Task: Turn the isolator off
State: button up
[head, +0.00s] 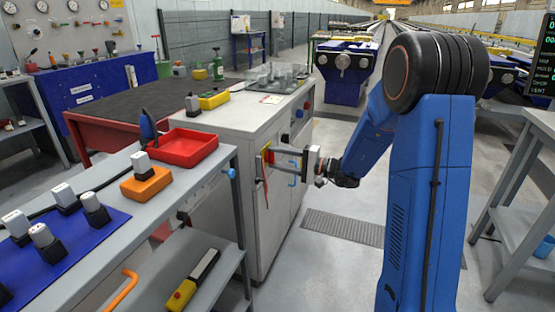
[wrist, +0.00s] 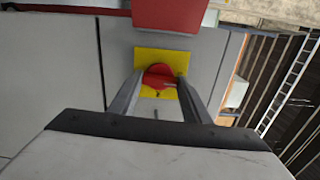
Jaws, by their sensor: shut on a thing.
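The isolator is a red rotary knob (wrist: 159,76) on a yellow plate (wrist: 180,56), fixed to the side of a grey cabinet (head: 225,133). In the wrist view my gripper (wrist: 157,88) has a finger on each side of the red knob and is shut on it. In the head view my gripper (head: 272,155) reaches left to the cabinet's side, where a small yellow and red patch shows beside the fingers. The fingers cover part of the knob, and its exact setting is hard to tell.
A red tray (head: 194,147) and an orange block (head: 146,183) stand on the grey bench at left. A blue mat (head: 75,230) holds several grey-capped pieces. A grey table (head: 525,160) is at right. The floor beside the cabinet, with a grating (head: 343,227), is clear.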

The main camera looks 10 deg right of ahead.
jog(key=shift+f+n, duration=0.1)
jog(key=shift+n, duration=0.2)
jog(key=o, duration=1)
jog(key=shift+o, duration=0.2)
jog(key=v, duration=1.7)
jog(key=shift+s+d, duration=0.15)
